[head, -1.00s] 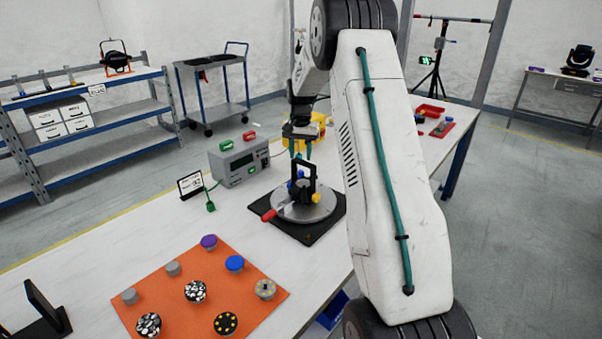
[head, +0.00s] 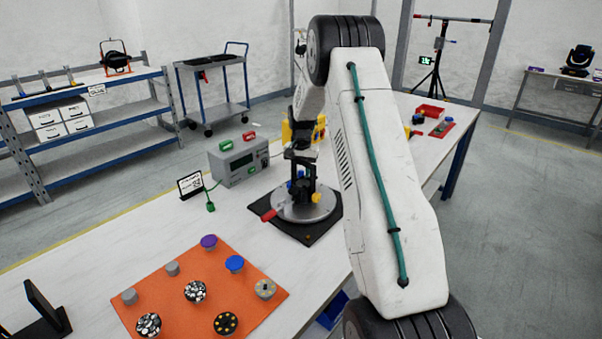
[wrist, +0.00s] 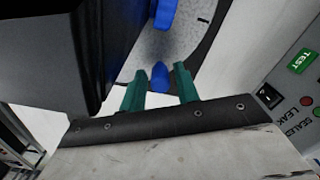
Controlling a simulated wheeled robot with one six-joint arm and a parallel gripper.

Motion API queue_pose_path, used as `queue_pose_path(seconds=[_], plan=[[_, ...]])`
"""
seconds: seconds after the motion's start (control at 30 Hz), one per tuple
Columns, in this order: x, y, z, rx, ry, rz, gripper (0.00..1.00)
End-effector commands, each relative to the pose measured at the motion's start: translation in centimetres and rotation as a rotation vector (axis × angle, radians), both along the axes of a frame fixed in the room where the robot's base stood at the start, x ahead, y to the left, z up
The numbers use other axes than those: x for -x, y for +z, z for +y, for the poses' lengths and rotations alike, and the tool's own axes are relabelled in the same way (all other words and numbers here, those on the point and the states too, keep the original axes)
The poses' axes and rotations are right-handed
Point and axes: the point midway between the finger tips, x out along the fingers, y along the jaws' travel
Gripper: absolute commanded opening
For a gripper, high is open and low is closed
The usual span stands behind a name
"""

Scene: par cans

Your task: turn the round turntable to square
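The round grey turntable (head: 318,209) sits on a black base plate (head: 290,232) on the white table. A red handle (head: 272,213) sticks out at its left, and a yellow knob (head: 316,198) and a blue knob (head: 291,185) show on it. A black upright fixture stands on it, mostly hidden behind my wrist in the head view. My gripper (wrist: 160,72) is low over the turntable. In the wrist view its teal fingers are apart, with a blue knob (wrist: 160,78) between or just beyond their tips; contact cannot be told. A large dark body (wrist: 50,50) fills the upper left.
A grey tester box (head: 240,162) stands left of the turntable, with a small sign (head: 190,186) beside it. An orange mat (head: 200,270) with several knobs and discs lies in front. Yellow objects (head: 300,130) and a red tray (head: 431,110) are behind.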

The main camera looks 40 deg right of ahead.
Motion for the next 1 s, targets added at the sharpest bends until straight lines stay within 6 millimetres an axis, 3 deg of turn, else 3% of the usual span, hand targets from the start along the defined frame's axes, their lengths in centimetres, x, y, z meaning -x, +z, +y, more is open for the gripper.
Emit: queue_pose_path(seconds=[0.03, 0.1, 0.57, 1.0], plan=[[0.0, 0.0, 0.0, 0.000, 0.000, 0.000, 0.16], [0.0, 0.0, 0.0, 0.000, 0.000, 0.000, 0.00], [0.3, 0.0, -0.3, 0.000, -0.042, 0.000, 0.00], [1.5, 0.1, -1.7, 0.000, -0.234, -0.001, 0.00]])
